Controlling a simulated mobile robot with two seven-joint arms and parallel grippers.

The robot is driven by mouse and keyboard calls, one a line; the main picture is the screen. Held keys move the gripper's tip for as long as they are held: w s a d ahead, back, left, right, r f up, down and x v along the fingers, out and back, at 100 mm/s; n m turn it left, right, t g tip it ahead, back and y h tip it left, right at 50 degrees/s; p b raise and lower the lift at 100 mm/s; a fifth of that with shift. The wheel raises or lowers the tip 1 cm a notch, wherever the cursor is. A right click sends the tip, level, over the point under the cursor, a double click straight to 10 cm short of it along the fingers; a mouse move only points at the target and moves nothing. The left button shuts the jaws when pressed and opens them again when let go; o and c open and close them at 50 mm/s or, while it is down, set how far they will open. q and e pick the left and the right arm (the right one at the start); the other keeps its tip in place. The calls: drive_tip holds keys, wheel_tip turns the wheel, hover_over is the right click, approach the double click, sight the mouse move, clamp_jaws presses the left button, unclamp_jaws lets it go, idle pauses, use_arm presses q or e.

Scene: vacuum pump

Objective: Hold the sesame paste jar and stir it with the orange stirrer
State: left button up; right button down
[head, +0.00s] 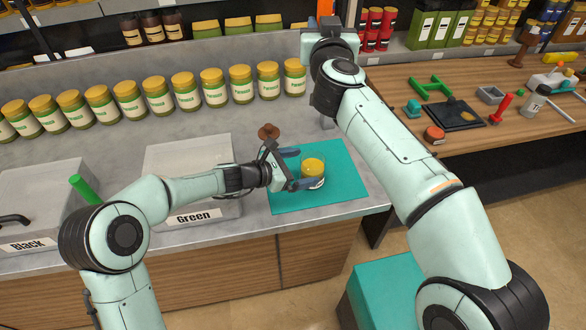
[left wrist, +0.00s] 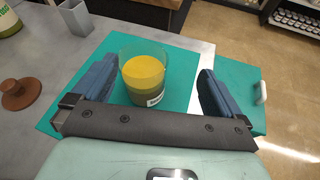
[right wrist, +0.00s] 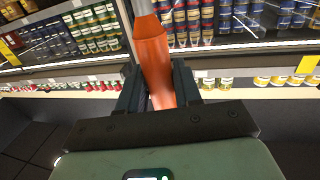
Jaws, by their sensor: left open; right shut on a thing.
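The sesame paste jar (head: 313,172) is a clear glass with yellow-brown paste. It stands upright on a teal mat (head: 345,190), and the left wrist view shows it (left wrist: 143,80) with a white label low on its side. My left gripper (head: 303,168) is open around the jar; the jar sits nearer its left finger in the left wrist view, with a clear gap to the right finger. My right gripper (right wrist: 157,82) is shut on the orange stirrer (right wrist: 153,60), whose grey shaft runs out of the top of the view. In the head view only part of the stirrer (head: 325,8) shows.
A brown wooden knob-like object (head: 268,131) and a small grey container (left wrist: 76,18) stand beside the mat. A row of green jars with yellow lids (head: 185,90) lines the counter's back. A Green-labelled bin (head: 190,160) lies left. A wooden table (head: 400,80) with tools is at right.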

sight(303, 167)
use_arm(q)
drive_tip(key=shift+w+a+f+n+y, duration=0.15)
drive_tip(key=shift+w+a+f+n, duration=0.15)
drive_tip(key=shift+a+f+n, duration=0.25)
drive_tip(key=shift+w+a+f+n+y, duration=0.15)
drive_tip(key=shift+w+a+f+n, duration=0.15)
drive_tip(key=shift+f+n, duration=0.25)
drive_tip(key=shift+w+d+f+t, duration=0.1)
drive_tip(key=shift+w+f+t, duration=0.15)
drive_tip(key=shift+f+t, duration=0.1)
drive_tip(key=x, duration=0.6)
drive_tip(key=shift+w+d+f, duration=0.15)
drive_tip(key=shift+d+f, duration=0.05)
drive_tip(key=shift+d, duration=0.05)
drive_tip(key=c, duration=1.2)
drive_tip(key=shift+c, duration=0.2)
